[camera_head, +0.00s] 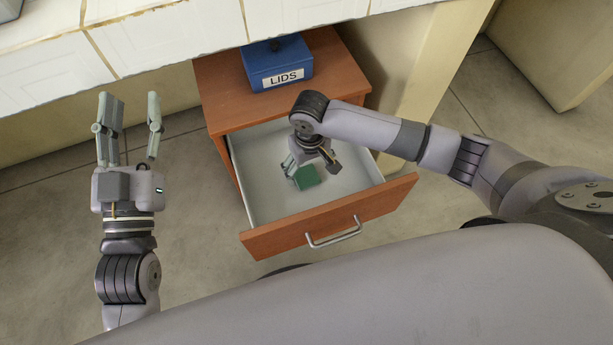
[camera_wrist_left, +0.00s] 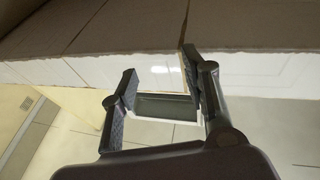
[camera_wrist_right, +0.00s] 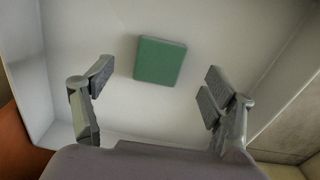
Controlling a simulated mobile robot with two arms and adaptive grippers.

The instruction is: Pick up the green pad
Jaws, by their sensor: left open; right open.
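The green pad (camera_head: 306,177) lies on the white floor of the open drawer (camera_head: 262,205). In the right wrist view the green pad (camera_wrist_right: 160,61) is a flat square beyond the fingertips, roughly centred between them. My right gripper (camera_head: 297,172) points down into the drawer above the pad, open and empty. Its open fingers also show in the right wrist view (camera_wrist_right: 157,80), apart from the pad. My left gripper (camera_head: 131,95) is open and empty, to the left of the cabinet, near the tiled counter edge. It also shows open in the left wrist view (camera_wrist_left: 156,75).
The wooden drawer front with its metal handle (camera_head: 334,233) faces me. A blue box labelled LIDS (camera_head: 278,63) stands on the wooden cabinet top (camera_head: 222,93). The white tiled counter (camera_head: 170,40) runs across the back. The drawer walls surround the pad, with bare floor around it.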

